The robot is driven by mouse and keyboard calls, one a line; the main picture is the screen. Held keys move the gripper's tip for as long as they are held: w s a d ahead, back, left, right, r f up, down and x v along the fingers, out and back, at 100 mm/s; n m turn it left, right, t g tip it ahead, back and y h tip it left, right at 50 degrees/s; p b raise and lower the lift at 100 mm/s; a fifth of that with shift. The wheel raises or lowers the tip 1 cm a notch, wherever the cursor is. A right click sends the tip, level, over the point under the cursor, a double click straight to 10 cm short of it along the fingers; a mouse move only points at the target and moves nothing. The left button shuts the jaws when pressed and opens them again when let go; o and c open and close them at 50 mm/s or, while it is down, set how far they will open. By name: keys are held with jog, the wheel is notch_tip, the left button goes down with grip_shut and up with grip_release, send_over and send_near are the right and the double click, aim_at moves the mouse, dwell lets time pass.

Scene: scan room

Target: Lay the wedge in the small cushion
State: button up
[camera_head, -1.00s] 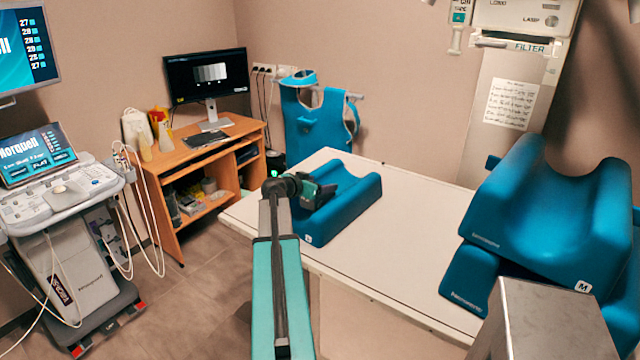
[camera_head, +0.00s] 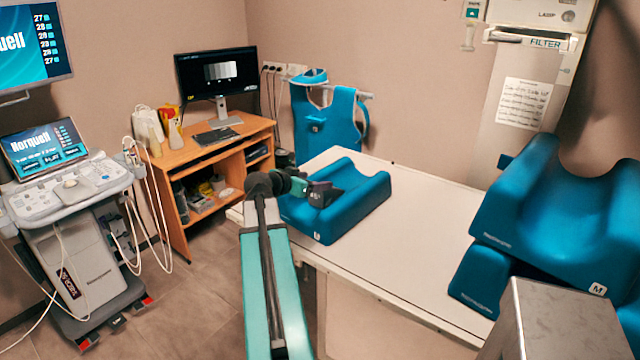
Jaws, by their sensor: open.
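A large blue cushion marked M (camera_head: 560,225) stands at the table's right, by a flatter blue block (camera_head: 480,280). The middle of the white table (camera_head: 425,235) is clear. A wooden desk (camera_head: 215,155) and an ultrasound cart (camera_head: 75,250) stand left.

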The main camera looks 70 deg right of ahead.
jog(key=shift+v, duration=1.2)
